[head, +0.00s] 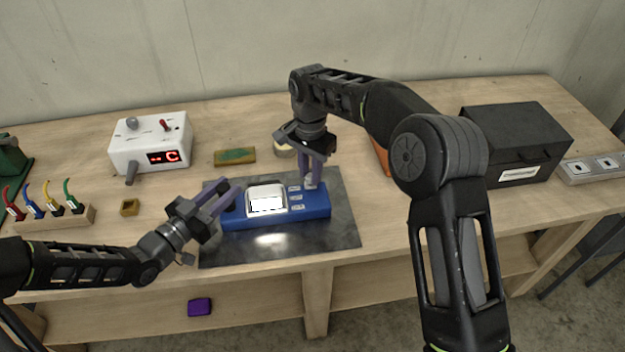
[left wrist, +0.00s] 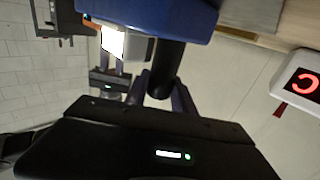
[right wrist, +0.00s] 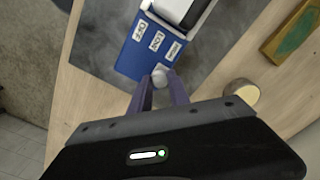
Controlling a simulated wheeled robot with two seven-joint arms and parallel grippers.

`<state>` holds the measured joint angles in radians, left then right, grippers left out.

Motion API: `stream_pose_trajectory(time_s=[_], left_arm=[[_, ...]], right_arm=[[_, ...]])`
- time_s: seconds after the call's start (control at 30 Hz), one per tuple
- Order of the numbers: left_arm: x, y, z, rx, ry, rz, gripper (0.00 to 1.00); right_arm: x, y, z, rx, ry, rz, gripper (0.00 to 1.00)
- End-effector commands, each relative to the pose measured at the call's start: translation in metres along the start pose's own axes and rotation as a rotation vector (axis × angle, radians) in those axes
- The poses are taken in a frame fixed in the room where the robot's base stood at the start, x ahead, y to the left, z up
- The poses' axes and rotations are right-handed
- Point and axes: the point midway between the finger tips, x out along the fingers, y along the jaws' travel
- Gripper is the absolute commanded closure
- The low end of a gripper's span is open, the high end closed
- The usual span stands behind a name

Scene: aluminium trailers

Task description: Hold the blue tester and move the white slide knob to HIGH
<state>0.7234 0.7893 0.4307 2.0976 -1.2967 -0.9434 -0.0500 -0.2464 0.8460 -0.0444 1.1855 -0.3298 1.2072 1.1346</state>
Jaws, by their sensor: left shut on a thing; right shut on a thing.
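The blue tester (head: 232,222) lies on a dark mat, with a lit white screen (head: 267,198) and a column of three small white labels. My left gripper (head: 226,198) is shut at the tester's left end. In the left wrist view its fingers (left wrist: 160,92) close on a black cylindrical part below the tester's blue body (left wrist: 180,14). My right gripper (head: 312,178) comes down at the tester's right end. In the right wrist view its fingertips (right wrist: 158,84) are shut on the pale slide knob (right wrist: 160,74), nearest the label at one end of the row.
The dark mat (head: 340,232) lies on the wooden bench. A white box with a red display (head: 150,143) and a rack of coloured leads (head: 55,216) stand left. A green-topped block (head: 235,156) lies behind the tester. A black case (head: 515,145) stands right.

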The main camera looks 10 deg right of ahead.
Motion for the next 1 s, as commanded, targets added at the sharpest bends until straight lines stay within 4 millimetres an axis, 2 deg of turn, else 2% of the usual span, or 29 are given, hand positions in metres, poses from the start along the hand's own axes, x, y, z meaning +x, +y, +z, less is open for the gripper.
stream_pose_trajectory(time_s=[0.27,0.3,0.53,0.83,1.0], left_arm=[[0.000,0.001,0.000,-0.001,0.000,0.003,1.00],[0.000,0.001,0.000,-0.001,0.000,0.003,1.00],[0.000,0.001,0.000,-0.002,0.000,0.003,1.00],[0.000,0.001,0.000,-0.002,0.000,0.002,1.00],[0.000,0.001,0.000,-0.002,0.000,0.002,1.00]], right_arm=[[0.000,0.000,-0.002,0.001,0.002,-0.001,1.00],[0.000,0.000,-0.002,0.001,0.002,-0.001,0.75],[0.000,0.000,-0.001,0.000,0.002,0.000,0.56],[-0.001,0.000,-0.001,0.000,0.001,0.000,0.55],[-0.016,-0.001,-0.001,-0.001,0.004,-0.003,0.55]])
